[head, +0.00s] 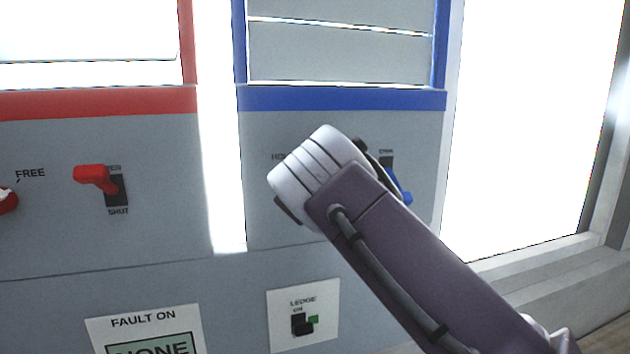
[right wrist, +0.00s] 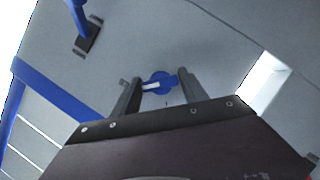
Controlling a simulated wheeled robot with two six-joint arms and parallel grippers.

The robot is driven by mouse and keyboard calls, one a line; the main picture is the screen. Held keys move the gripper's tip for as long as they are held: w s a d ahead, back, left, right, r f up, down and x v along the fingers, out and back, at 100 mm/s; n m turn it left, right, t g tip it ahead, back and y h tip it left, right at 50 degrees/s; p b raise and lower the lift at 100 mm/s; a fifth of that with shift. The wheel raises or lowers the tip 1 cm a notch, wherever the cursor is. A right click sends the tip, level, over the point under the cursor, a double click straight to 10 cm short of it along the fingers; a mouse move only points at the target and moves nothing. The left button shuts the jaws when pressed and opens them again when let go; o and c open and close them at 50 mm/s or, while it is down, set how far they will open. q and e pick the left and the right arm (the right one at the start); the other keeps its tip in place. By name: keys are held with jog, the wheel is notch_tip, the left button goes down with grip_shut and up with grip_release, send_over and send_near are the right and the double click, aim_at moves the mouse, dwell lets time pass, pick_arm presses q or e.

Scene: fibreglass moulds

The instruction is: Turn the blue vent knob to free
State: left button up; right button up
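The blue vent knob (right wrist: 160,83) shows in the right wrist view, round with a bar and a white mark toward the picture's left. In the head view it is hidden behind my right arm. My right gripper (right wrist: 160,82) has its fingers apart, one on each side of the knob, with small gaps; I cannot make out firm contact. In the head view my right wrist covers the knob area under the blue frame, and part of a label starting "HO" (head: 278,157) shows to its left. The free label of this knob is hidden. My left gripper is not in view.
A blue lever (head: 398,188) sits on the panel just right of my wrist; it also shows in the right wrist view (right wrist: 78,14). A red lever (head: 95,178) and a red knob (head: 8,200) are at left. A ledge switch (head: 302,323) is below.

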jog(key=o, duration=0.3)
jog(key=b+v, duration=0.1)
jog(key=v, duration=0.8)
jog(key=shift+b, duration=0.35)
